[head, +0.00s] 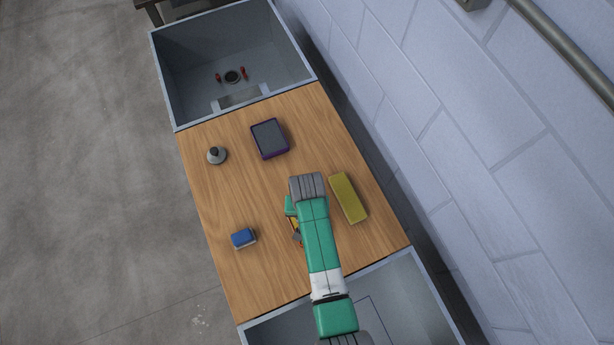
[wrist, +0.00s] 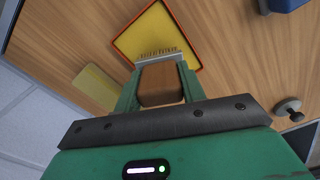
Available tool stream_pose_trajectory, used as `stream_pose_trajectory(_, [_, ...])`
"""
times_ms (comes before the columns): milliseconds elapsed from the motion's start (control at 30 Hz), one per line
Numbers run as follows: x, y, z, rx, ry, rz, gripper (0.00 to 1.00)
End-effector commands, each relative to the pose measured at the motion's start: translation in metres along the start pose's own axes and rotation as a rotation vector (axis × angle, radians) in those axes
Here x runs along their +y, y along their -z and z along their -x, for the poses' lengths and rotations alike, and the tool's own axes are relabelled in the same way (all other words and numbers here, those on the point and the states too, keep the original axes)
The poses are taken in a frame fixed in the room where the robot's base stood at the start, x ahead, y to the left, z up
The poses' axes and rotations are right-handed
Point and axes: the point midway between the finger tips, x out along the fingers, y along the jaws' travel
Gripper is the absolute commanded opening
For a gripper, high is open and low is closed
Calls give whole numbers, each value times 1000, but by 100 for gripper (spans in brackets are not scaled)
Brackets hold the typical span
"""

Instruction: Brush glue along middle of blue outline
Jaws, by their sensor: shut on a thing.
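My gripper (wrist: 160,82) is shut on a brush (wrist: 162,83) with a brown wooden handle, a pale metal band and short bristles. The bristle end lies over the lower part of a yellow square sheet (wrist: 158,30) in the wrist view. Whether the bristles touch it I cannot tell. The sheet has a reddish and dark border; I see no clear blue outline on it. In the head view my arm hides most of the sheet and the brush.
On the wooden table (head: 222,205) stand a blue block (head: 243,238), a grey knobbed object (head: 216,155), a purple-edged dark tray (head: 270,139) and a yellow-green block (head: 348,197). Open grey basins adjoin both table ends, the far one (head: 190,75) showing fully. A wall runs along the right.

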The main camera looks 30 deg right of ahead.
Motion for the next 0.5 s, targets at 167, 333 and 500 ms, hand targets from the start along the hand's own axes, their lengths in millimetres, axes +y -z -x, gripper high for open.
stream_pose_trajectory(167, [0,0,-1,0,0,0,22])
stream_pose_trajectory(333, [0,0,-3,0,0,0,22])
stream_pose_trajectory(500, [0,0,-5,0,0,0,22])
